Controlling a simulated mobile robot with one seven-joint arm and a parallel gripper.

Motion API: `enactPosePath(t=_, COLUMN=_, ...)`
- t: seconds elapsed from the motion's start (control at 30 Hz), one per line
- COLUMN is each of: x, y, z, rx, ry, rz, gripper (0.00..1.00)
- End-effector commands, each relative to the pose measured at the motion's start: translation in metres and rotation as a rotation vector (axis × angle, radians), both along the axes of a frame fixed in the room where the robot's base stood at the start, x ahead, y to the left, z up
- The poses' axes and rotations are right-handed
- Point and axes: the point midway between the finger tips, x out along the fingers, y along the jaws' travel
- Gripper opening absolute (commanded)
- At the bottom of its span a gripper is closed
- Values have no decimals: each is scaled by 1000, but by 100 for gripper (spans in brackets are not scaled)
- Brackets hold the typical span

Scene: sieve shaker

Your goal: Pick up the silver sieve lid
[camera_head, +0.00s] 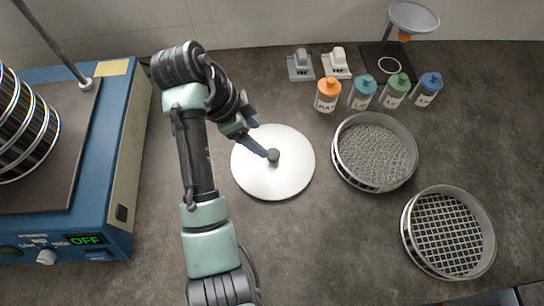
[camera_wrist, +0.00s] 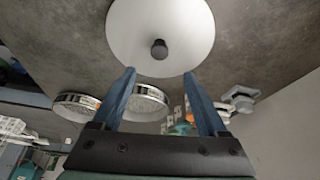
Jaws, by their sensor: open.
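The silver sieve lid (camera_head: 285,182) is a pale round disc with a dark knob at its centre, lying flat on the grey table. In the wrist view the lid (camera_wrist: 160,25) and its knob (camera_wrist: 159,49) show ahead of the fingertips. My gripper (camera_head: 268,154) has its blue fingers beside the knob in the head view. In the wrist view my gripper (camera_wrist: 159,72) is open, with an empty gap between the fingers and the knob roughly in line with that gap. I cannot tell whether a finger touches the knob.
Two sieves, one fine (camera_head: 374,152) and one coarse (camera_head: 448,233), lie right of the lid. Several capped bottles (camera_head: 328,95) stand behind. The blue shaker (camera_head: 118,165) with a sieve stack (camera_head: 25,130) is at left. Table in front of the lid is clear.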

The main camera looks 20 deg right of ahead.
Motion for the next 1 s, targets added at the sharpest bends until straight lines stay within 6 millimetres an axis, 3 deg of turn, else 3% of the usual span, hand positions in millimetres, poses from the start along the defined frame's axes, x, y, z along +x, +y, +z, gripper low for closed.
enactPosePath(t=0.07, x=-1, y=-6, z=-15, rx=1, ry=3, rz=-1, gripper=76)
enactPosePath(t=0.37, x=-1, y=-15, z=-38, rx=1, ry=1, rz=1, gripper=76)
enactPosePath(t=0.63, x=-4, y=-27, z=-75, rx=1, ry=2, rz=-1, gripper=76)
enactPosePath(t=0.97, x=-4, y=-31, z=-83, rx=2, ry=-1, rz=-1, gripper=76)
enactPosePath(t=1.0, x=-4, y=-31, z=-83, rx=2, ry=-1, rz=-1, gripper=72)
